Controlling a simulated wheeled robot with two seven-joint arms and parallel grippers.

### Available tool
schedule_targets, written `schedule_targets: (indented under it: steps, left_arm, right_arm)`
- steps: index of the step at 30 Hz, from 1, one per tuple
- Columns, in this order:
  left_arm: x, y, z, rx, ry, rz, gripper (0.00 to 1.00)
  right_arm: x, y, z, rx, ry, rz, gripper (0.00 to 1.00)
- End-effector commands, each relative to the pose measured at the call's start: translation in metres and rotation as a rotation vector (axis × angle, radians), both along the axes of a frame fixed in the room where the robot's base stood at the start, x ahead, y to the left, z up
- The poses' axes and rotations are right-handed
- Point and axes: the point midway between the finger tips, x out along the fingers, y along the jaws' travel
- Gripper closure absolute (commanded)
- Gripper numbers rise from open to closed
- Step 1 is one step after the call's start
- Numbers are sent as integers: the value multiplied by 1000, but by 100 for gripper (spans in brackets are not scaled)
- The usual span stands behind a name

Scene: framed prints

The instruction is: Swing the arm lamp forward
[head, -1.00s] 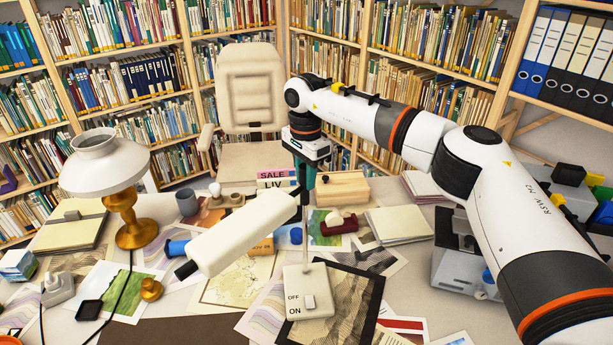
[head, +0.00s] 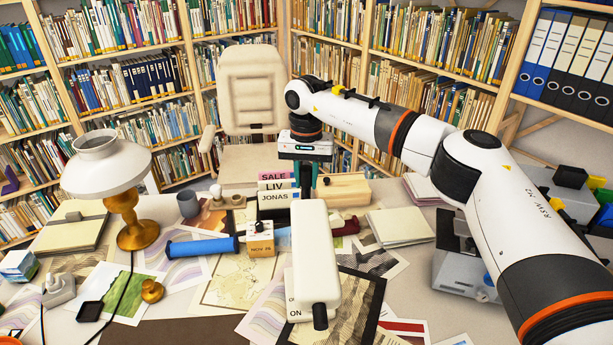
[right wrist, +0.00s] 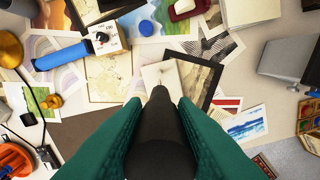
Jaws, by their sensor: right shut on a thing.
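The arm lamp (head: 315,250) stands right of the desk's middle. Its long white head points toward me, with a dark tip at the near end. The head hides most of its switch base (head: 292,309), where "ON" shows. My right gripper (head: 312,188) is at the far end of the head, its fingers partly hidden behind it. In the right wrist view my green fingers (right wrist: 158,108) are shut on a dark, rounded part of the lamp (right wrist: 160,145). My left gripper is not in view.
A brass table lamp (head: 137,235) with a white shade stands at the left. A blue roll (head: 200,247), a date block (head: 260,240) and loose prints (head: 236,283) lie left of the arm lamp. A dark-framed print (head: 362,305) lies to its right.

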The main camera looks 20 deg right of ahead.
Motion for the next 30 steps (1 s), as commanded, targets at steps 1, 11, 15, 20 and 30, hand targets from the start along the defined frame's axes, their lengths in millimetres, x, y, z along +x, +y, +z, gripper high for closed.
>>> schedule_targets:
  steps: [1, 11, 15, 20, 30]
  left_arm:
    - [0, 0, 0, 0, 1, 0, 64]
    - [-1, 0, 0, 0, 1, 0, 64]
    - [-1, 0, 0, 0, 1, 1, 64]
    - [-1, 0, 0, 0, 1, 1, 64]
    - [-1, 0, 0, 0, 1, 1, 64]
  right_arm:
    - [1, 0, 3, 3, -5, 15, 100]
    - [1, 0, 3, 3, -6, 59, 100]
    - [1, 0, 3, 3, -6, 60, 100]
    - [1, 0, 3, 3, -7, 59, 100]
    - [1, 0, 1, 1, -3, 58, 53]
